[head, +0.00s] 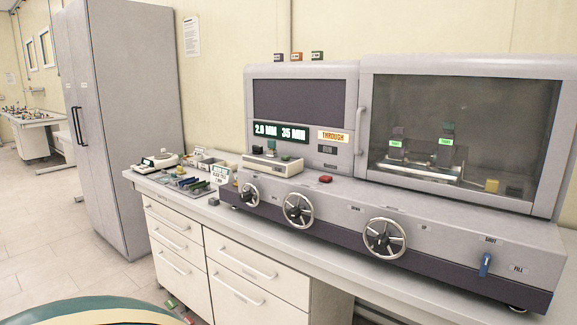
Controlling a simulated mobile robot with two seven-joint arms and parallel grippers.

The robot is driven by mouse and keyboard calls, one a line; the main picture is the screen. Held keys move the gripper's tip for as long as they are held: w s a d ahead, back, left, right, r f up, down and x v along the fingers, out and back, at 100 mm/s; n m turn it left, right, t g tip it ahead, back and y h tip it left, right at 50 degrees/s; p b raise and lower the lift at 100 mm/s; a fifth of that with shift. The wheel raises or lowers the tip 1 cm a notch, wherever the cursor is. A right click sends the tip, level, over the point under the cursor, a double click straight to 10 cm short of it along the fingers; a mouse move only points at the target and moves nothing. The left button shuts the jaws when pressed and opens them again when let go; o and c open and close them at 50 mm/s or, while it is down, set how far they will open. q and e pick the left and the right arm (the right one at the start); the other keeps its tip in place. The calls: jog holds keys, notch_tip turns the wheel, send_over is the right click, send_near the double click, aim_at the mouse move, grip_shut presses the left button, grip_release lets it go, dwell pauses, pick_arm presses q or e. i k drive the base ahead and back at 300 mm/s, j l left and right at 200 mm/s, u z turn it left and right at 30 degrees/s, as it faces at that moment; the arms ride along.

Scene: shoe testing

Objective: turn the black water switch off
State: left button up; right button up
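No clearly black water switch stands out. Small dark controls (327,150) sit under the orange "THROUGH" display, too small to read. Neither of my grippers is in view.
Three spoked handwheels (385,239) stick out along the machine's front. A red button (325,179) is on its ledge. A glass-fronted chamber (460,130) is above. The white drawer bench (235,250) carries tools at left. A tall grey cabinet (125,110) stands further left, beside open floor.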

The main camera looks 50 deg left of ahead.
aim_at(257, 150)
jog(key=u, duration=1.75)
jog(key=i+j+z, duration=0.1)
jog(key=z, duration=0.3)
jog(key=i+j+z, duration=0.1)
jog(key=z, duration=0.3)
jog(key=j+z, duration=0.35)
jog(key=i+j+z, duration=0.1)
jog(key=j+z, duration=0.15)
jog(key=j, duration=0.25)
jog(key=j+z, duration=0.25)
jog(key=j, duration=0.25)
jog(key=j+z, duration=0.1)
jog(key=j, duration=1)
